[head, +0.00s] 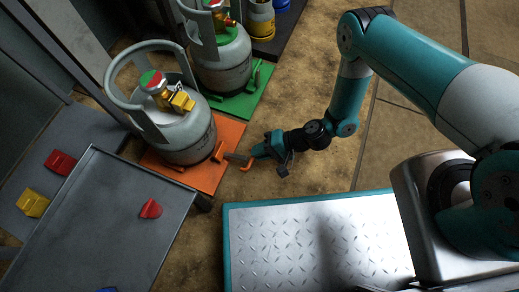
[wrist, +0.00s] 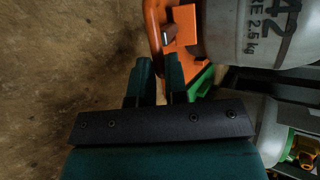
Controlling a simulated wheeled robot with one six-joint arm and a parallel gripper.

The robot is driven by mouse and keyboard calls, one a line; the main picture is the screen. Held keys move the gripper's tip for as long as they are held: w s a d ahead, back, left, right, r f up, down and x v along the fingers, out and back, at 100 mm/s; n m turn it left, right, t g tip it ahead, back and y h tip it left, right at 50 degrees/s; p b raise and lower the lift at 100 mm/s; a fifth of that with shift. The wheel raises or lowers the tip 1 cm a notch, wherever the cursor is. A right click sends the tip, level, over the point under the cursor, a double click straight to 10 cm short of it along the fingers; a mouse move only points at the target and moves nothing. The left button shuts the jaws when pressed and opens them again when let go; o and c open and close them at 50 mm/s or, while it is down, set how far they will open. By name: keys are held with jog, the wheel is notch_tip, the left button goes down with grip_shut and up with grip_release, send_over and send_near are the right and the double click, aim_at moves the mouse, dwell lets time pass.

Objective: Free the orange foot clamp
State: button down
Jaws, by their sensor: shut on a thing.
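The orange foot clamp (head: 246,164) sits at the right corner of an orange scale plate (head: 208,176), by the foot of a grey gas cylinder (head: 186,141). My gripper (head: 258,153) reaches it from the right, low over the floor, and is shut on its handle end. In the wrist view the curved orange clamp (wrist: 152,25) runs to the fingertips (wrist: 159,64), which partly hide it. The cylinder stands upright on the plate and has a red and green cap and a yellow valve. Whether the clamp still presses on the cylinder foot cannot be told.
A second cylinder (head: 222,62) stands on a green plate (head: 240,104) behind. A grey table (head: 105,235) at left carries a red wedge (head: 150,208). Red and yellow pieces lie further left. A metal tread-plate platform (head: 310,245) is in front. Floor right of my gripper is clear.

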jog(key=shift+s+d+f, duration=0.2)
jog(key=shift+d+f, duration=0.1)
jog(key=shift+f, duration=0.25)
jog(key=c, duration=1.4)
grip_release()
jog(key=shift+c, duration=0.2)
jog(key=shift+r, duration=0.15)
jog(key=p+v, duration=0.8)
jog(key=v, duration=0.9)
jog(key=shift+r+p, duration=0.25)
jog(key=shift+p, duration=0.1)
jog(key=shift+w, duration=0.2)
